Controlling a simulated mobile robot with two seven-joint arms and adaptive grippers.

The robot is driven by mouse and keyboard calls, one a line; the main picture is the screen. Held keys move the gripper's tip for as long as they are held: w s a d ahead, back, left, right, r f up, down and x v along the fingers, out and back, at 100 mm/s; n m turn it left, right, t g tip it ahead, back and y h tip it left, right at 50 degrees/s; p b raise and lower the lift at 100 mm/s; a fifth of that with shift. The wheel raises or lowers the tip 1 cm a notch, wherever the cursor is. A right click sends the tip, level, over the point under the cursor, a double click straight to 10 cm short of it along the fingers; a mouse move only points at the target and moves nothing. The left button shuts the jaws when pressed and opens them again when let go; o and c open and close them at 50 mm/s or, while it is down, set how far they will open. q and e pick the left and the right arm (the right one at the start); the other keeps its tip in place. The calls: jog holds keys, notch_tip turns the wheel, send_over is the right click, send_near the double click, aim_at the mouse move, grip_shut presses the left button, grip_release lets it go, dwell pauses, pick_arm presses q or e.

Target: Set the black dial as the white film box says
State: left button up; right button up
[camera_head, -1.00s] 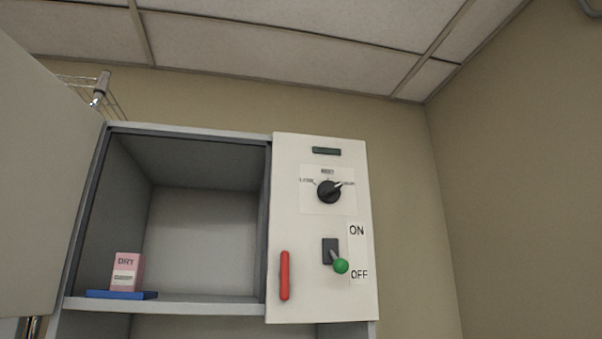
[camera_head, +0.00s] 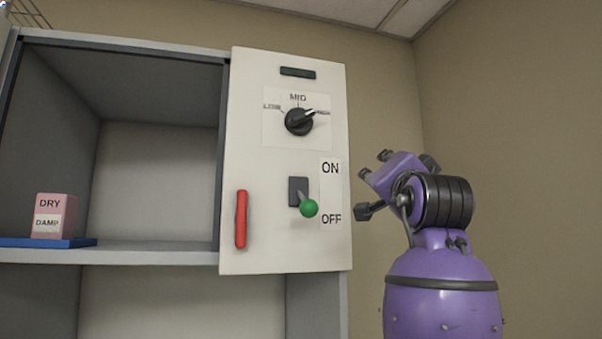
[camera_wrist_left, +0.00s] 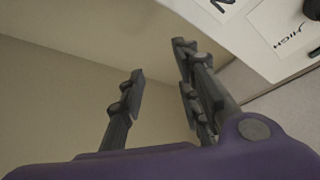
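The black dial (camera_head: 299,121) is on the upper part of the white panel (camera_head: 285,240), with LOW at its left, MID above and HIGH at its right. Its pointer is toward HIGH. A dark knob edge (camera_wrist_left: 313,8) and the word HIGH show in the left wrist view. No white film box is in view; a pink box (camera_head: 68,210) marked DRY, with a white DAMP label, stands in the cabinet. My left gripper (camera_head: 373,183) is open and empty, right of the panel; its spread fingers (camera_wrist_left: 158,88) show in the wrist view. My right gripper is not in view.
A switch with a green knob (camera_head: 309,208) points toward OFF, below the dial. A red handle (camera_head: 241,219) is at the panel's lower left. The pink box stands on a blue base (camera_head: 20,243) on the cabinet shelf. Wall is behind my left arm.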

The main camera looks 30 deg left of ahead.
pick_arm(q)
jog(key=s+a+r+n+g+y, duration=0.1)
jog(key=s+a+r+g+y, duration=0.15)
jog(key=s+r, duration=0.6)
jog(key=g, duration=0.4)
send_near(302, 116)
jog(key=x, duration=0.9)
jog(key=shift+w+a, duration=0.15)
jog(key=shift+a, duration=0.15)
jog(key=shift+c, duration=0.5)
grip_shut()
